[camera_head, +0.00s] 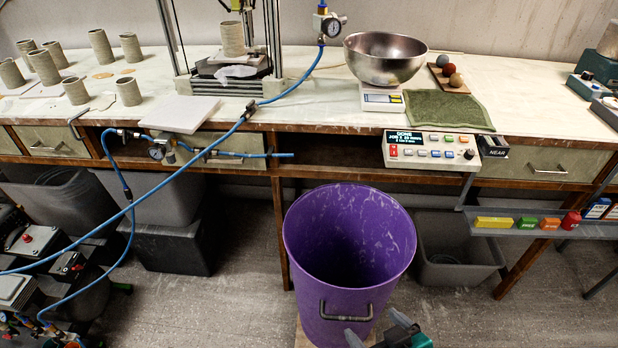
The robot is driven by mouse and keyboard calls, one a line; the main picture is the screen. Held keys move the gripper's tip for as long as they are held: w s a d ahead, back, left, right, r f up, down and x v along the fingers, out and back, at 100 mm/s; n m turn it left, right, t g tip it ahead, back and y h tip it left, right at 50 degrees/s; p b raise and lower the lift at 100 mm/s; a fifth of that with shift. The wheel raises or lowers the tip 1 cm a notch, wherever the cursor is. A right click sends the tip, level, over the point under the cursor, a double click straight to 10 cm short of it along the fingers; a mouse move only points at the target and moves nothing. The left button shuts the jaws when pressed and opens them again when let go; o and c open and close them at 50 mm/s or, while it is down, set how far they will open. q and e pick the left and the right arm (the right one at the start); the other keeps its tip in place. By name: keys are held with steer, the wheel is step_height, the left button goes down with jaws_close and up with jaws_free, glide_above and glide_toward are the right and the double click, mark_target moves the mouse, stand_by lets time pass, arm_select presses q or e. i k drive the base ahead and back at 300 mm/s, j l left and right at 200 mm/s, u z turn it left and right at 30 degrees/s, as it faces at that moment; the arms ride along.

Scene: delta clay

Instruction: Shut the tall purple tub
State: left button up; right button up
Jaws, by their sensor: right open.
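The tall purple tub (340,285) stands on the floor in front of the bench, upright. Its top is open and I look down into its dark inside, which has pale smears on the wall. A grey bar handle (346,312) is on its near side, below the rim. No lid for it shows. My right gripper (378,330) is at the bottom edge of the view, just below and right of the handle. Its fingers are apart with nothing seen between them; I cannot tell whether they touch the tub. My left gripper is not in view.
The bench (490,85) runs behind the tub, with a steel bowl (385,58) on a scale and a control panel (430,150) at its front edge. Grey bins (455,250) stand beneath. Blue hoses (130,208) cross the left side.

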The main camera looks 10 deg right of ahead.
mark_target(349, 245)
steer(key=z, duration=0.7)
